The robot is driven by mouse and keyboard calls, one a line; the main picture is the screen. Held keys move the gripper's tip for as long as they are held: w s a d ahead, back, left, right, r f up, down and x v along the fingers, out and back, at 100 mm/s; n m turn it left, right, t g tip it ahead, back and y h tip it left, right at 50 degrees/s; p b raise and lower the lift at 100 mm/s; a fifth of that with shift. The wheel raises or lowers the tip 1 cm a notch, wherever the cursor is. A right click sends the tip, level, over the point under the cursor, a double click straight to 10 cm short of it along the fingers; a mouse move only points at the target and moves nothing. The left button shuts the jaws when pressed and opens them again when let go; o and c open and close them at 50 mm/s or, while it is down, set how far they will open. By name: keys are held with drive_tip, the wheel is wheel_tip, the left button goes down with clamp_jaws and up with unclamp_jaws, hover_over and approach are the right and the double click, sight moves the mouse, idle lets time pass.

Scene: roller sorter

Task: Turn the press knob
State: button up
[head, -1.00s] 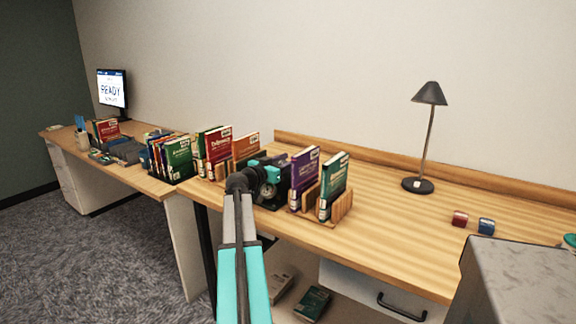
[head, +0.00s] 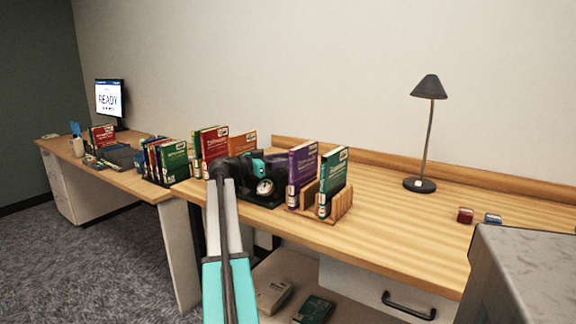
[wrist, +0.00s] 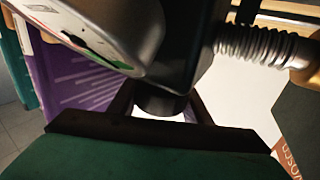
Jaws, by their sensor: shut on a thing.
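The press is a dark device with a round white-faced gauge (head: 265,187), standing on the desk between the red and purple books. In the wrist view the gauge face (wrist: 85,32) fills the upper left, seen at a steep slant. The press knob (wrist: 160,102) is a short dark cylinder under the press body. My gripper (wrist: 160,112) has its two black fingers on either side of the knob and is shut on it. In the head view my arm reaches in from the bottom, and its end overlaps the press, so the knob cannot be made out there.
Purple (head: 302,172) and green (head: 334,182) books stand in a wooden holder right of the press. Red books (head: 214,150) stand close on its left. A lamp (head: 428,140) and small red and blue blocks are further right. Desk between them is clear.

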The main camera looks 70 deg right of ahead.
drive_tip(key=shift+s+a+m+g+y+b, duration=0.1)
drive_tip(key=shift+m+g+y+b, duration=0.25)
drive_tip(key=shift+m+g+y, duration=0.2)
drive_tip(key=shift+s+a+y, duration=0.1)
drive_tip(key=shift+y, duration=0.15)
drive_tip(key=o, duration=1)
drive_tip(key=shift+r+n+t+h+p, duration=0.1)
drive_tip(key=shift+n+t+h+p, duration=0.25)
drive_tip(key=shift+h+p, duration=0.25)
drive_tip(key=shift+n+t+h+p, duration=0.4)
drive_tip(key=shift+t+p, duration=0.05)
drive_tip(key=shift+t, duration=0.05)
drive_tip(key=n+t+h+p, duration=0.1)
drive_tip(key=n+t+p, duration=0.1)
drive_tip(key=p, duration=0.1)
drive_tip(key=shift+w+d+r+h, duration=0.1)
drive_tip(key=shift+w+d+h, duration=0.25)
drive_tip(key=shift+w+h, duration=0.05)
drive_tip(key=shift+w+n+t+h+p, duration=0.1)
drive_tip(key=shift+n+t+h+p, duration=0.2)
drive_tip(key=shift+t+p, duration=0.3)
